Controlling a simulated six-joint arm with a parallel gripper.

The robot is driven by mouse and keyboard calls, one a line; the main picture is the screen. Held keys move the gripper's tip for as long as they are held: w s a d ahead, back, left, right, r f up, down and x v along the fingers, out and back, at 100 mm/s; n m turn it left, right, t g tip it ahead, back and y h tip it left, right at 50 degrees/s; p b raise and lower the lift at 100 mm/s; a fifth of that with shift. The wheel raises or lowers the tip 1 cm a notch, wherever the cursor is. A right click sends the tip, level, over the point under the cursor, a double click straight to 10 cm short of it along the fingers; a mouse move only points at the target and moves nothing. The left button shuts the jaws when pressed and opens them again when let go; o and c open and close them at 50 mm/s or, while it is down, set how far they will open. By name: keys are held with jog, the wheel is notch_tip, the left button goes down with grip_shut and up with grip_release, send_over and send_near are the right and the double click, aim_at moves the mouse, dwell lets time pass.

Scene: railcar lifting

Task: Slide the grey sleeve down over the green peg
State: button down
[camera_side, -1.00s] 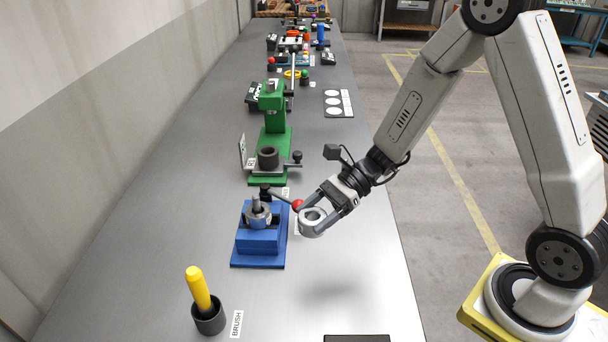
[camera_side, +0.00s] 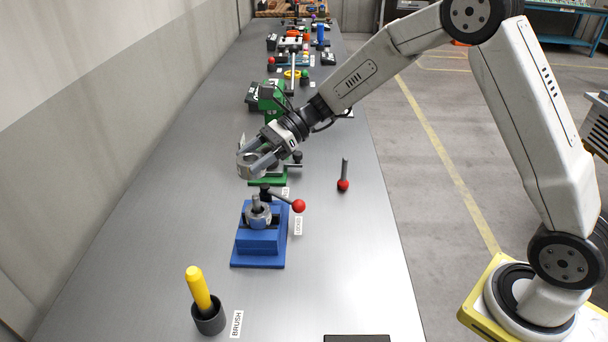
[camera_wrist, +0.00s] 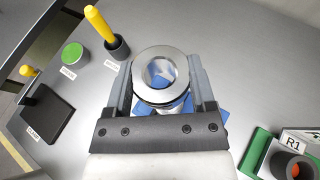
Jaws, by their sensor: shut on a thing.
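My gripper (camera_side: 254,160) is shut on the grey sleeve (camera_side: 246,170), a short silver ring, and holds it up in the air. In the side view it appears over the area between the blue fixture and the green press. In the wrist view the sleeve (camera_wrist: 161,97) sits between both fingers, with blue showing through and below it. A flat-looking green disc (camera_wrist: 72,52) lies at upper left in the wrist view; I cannot tell whether it is the green peg's top. No clear green peg shows in the side view.
The blue fixture (camera_side: 258,243) carries a grey post and a red-knobbed lever (camera_side: 298,206). The green press (camera_side: 270,98) stands behind it. A yellow-handled brush (camera_side: 198,288) stands in a dark cup. A red-ended pin (camera_side: 344,180) is at right. The table's front right is mostly clear.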

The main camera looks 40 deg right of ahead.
jog(key=shift+f, duration=0.15)
jog(key=shift+f, duration=2.55)
jog(key=shift+f, duration=2.1)
dwell(1.5)
grip_release()
jog(key=shift+s+d, duration=0.1)
jog(key=shift+d, duration=0.1)
jog(key=v, duration=0.7)
jog(key=shift+d, duration=0.25)
jog(key=shift+s+r, duration=0.1)
jog(key=shift+r, duration=0.05)
